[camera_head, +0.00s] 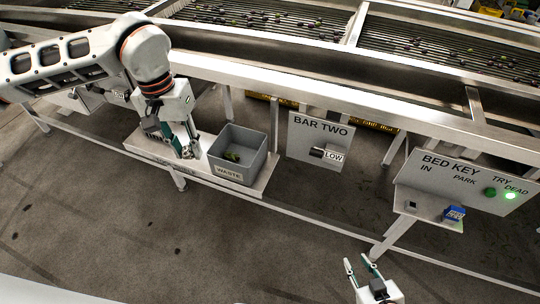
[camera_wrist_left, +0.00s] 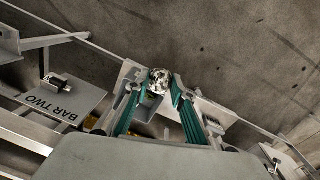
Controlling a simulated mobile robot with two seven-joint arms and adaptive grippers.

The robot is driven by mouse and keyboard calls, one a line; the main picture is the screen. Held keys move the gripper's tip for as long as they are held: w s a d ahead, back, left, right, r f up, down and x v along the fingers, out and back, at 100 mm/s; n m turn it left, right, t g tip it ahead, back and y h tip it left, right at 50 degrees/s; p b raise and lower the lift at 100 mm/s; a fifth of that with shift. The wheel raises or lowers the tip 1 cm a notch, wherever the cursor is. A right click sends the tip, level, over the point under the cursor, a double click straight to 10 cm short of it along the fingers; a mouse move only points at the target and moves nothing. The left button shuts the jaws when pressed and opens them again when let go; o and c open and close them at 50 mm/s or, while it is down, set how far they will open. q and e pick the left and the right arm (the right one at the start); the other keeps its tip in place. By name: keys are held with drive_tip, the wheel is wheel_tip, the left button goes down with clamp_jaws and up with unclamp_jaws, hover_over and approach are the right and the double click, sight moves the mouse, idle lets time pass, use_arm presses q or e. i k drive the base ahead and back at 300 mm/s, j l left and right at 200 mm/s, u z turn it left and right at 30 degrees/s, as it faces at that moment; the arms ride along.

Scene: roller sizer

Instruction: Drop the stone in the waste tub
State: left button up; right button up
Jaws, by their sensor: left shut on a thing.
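The stone (camera_wrist_left: 158,81) is a speckled grey lump pinched between the teal fingertips in the left wrist view. My left gripper (camera_head: 187,151) is shut on it, to the left of the waste tub and over the light shelf. In the head view the fingers mostly hide the stone. The waste tub (camera_head: 229,175) is an open grey box marked WASTE on the shelf (camera_head: 262,185), with some dark green bits inside. My right gripper (camera_head: 358,263) is open and empty at the bottom of the head view, apart from everything.
The long metal roller machine (camera_head: 300,75) runs behind the shelf. A BAR TWO panel (camera_head: 307,140) with a LOW tag stands right of the tub. A BED KEY panel (camera_head: 440,180) with a blue tag and a lit green lamp is further right. The floor in front is clear.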

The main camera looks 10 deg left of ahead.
sight(244, 179)
drive_tip(key=z, duration=1.4)
drive_tip(key=k+j+z, duration=0.1)
drive_tip(key=j, duration=0.3)
drive_tip(key=k+j+z, duration=0.15)
drive_tip(key=j, duration=0.2)
drive_tip(key=k+j, duration=0.1)
drive_tip(key=j, duration=0.35)
drive_tip(key=k+j, duration=0.1)
drive_tip(key=j, duration=0.3)
drive_tip(key=k+j, duration=0.15)
drive_tip(key=j, duration=0.3)
drive_tip(key=k+j, duration=0.1)
drive_tip(key=j, duration=0.35)
